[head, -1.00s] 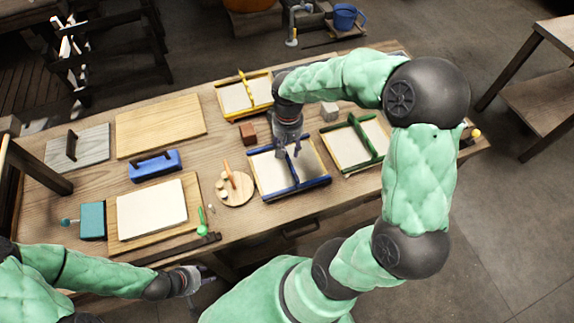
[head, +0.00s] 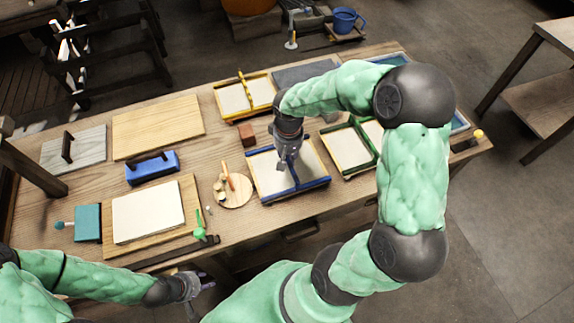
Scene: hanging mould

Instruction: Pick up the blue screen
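The blue screen (head: 313,166) is a pale panel in a wooden frame with blue edges and a blue bar across its middle. It lies on the table in the head view. My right gripper (head: 290,163) points down over the blue bar, near the middle of the screen. Its fingers overlap the bar in the picture, and I cannot tell whether they touch or grip it. My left gripper (head: 198,284) is at the table's front edge, away from the screen, and its fingers look apart.
A green screen (head: 345,150) lies right of the blue one, partly behind my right arm. A yellow screen (head: 233,99) lies behind it. A round board (head: 237,199) with small tools is on its left. A red-brown block (head: 247,134) stands close to its back left corner.

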